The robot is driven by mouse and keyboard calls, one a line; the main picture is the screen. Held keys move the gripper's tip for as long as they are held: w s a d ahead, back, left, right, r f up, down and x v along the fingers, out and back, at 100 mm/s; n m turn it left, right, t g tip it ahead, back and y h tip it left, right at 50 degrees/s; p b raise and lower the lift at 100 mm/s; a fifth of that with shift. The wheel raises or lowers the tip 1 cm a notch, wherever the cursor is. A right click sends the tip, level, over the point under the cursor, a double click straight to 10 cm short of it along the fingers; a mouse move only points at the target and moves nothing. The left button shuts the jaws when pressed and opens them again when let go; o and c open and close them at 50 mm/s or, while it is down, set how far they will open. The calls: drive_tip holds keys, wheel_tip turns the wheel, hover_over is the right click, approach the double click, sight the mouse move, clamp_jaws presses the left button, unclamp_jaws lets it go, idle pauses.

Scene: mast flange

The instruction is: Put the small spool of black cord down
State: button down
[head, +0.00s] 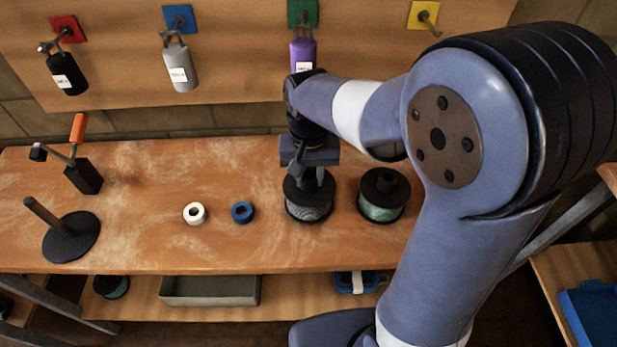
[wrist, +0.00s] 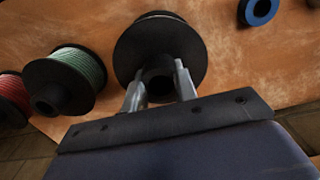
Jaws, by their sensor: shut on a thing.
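The small spool of black cord (head: 309,207) is upright at the bench's middle, its dark grey cord showing between black flanges. In the wrist view the spool (wrist: 150,38) shows from above, its wide flange hiding most of the cord. My gripper (head: 308,178) is above it with its jaws pointing down. In the wrist view my gripper (wrist: 159,84) has a finger on each side of the spool's black hub and is shut on it. The spool is on the bench top or very close to it; I cannot tell whether it touches.
A green-cord spool (head: 384,196) stands close on the right; a red one (wrist: 12,98) shows in the wrist view. White tape (head: 194,213) and blue tape (head: 242,212) lie left. A post stand (head: 70,238) is far left. The bench (head: 140,200) is clear between.

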drive_tip(key=shift+f, duration=0.6)
drive_tip(key=shift+f, duration=0.2)
drive_tip(key=c, duration=1.1)
unclamp_jaws()
drive_tip(key=shift+r, duration=0.1)
wheel_tip(320, 180, up, 12)
drive_tip(key=shift+r+p, duration=0.1)
drive_tip(key=shift+p, duration=0.2)
